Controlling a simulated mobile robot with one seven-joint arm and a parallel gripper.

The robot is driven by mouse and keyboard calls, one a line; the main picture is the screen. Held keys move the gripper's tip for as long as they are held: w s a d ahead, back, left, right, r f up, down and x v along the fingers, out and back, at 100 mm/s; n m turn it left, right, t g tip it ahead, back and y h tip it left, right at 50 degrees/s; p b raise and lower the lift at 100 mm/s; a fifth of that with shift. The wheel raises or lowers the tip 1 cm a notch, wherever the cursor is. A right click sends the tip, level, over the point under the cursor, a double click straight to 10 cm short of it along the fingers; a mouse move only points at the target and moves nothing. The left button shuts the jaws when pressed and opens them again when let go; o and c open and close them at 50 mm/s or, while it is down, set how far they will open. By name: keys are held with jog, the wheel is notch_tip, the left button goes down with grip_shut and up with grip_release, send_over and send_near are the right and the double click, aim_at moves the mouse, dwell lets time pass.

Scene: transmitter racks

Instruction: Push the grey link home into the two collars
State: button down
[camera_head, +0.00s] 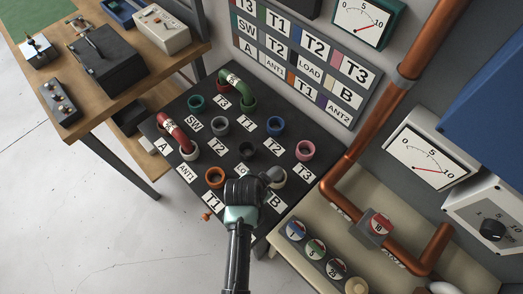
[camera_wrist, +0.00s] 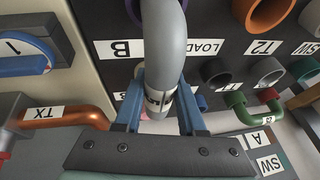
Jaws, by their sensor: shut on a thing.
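The grey link (camera_wrist: 172,40) is a curved grey tube with a pale printed band. In the wrist view it stands between the two blue fingers of my gripper (camera_wrist: 160,112), which is shut on it. In the head view my gripper (camera_head: 243,192) is over the front of the black collar panel (camera_head: 207,87), near the B label (camera_head: 275,202). There a grey part of the link (camera_head: 271,175) shows beside my gripper, over a cream collar (camera_head: 279,183). My gripper hides the rest of the link. I cannot tell whether either end is inside a collar.
A green link (camera_head: 238,88) and a red link (camera_head: 176,133) sit on the panel among several coloured collars. An orange collar (camera_head: 215,178) is left of my gripper. Copper pipes (camera_head: 350,160) and a beige cabinet (camera_head: 318,228) stand to the right.

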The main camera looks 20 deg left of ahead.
jog(key=shift+c, duration=2.1)
grip_release()
jog(key=v, duration=1.3)
jog(key=shift+b, duration=0.4)
jog(key=shift+f, duration=0.1)
